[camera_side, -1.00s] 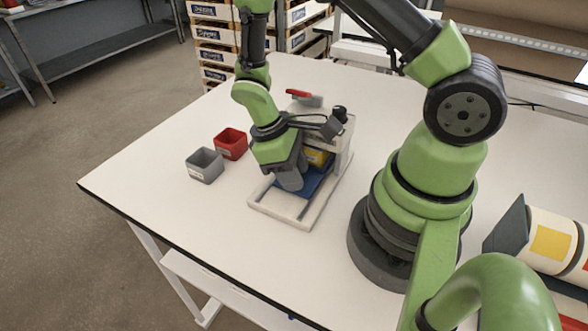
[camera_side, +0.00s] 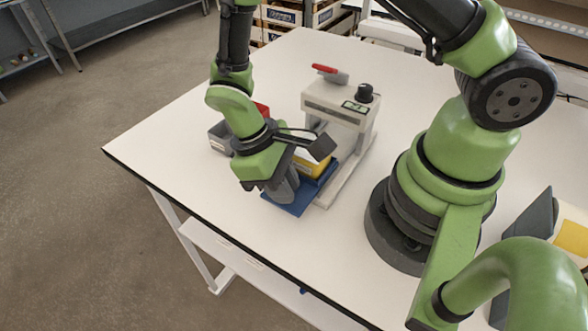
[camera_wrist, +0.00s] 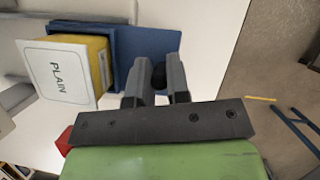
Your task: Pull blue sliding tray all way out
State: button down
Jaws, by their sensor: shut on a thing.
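The blue sliding tray (camera_side: 300,204) sticks out toward the front of the white machine (camera_side: 342,108) in the side view. In the wrist view the blue tray (camera_wrist: 150,42) lies flat beside my fingers. A yellow box (camera_side: 312,166) sits on the tray; in the wrist view it (camera_wrist: 95,50) shows a white label reading PLAIN. My gripper (camera_side: 284,188) is low at the tray's outer end. In the wrist view my gripper (camera_wrist: 157,72) is shut on a black knob (camera_wrist: 158,78) between its fingers. How the knob joins the tray is hidden.
The table's front edge (camera_side: 220,232) is near; the table between is clear.

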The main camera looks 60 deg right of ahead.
jog(key=shift+a, duration=0.25)
jog(key=c, duration=1.1)
grip_release()
jog(key=shift+d, duration=0.1)
jog(key=v, duration=1)
jog(key=s+d+r+m+t+y, duration=0.1)
jog(key=s+d+r+m+t, duration=0.2)
jog(key=s+r+t, duration=0.2)
jog(key=s+d+r+m+t+y, duration=0.2)
jog(key=s+d+r+m+t, duration=0.2)
jog(key=r, duration=0.8)
jog(key=s+t, duration=0.1)
jog(key=t, duration=0.1)
jog(key=shift+d+r+t, duration=0.25)
jog(key=shift+r+t, duration=0.05)
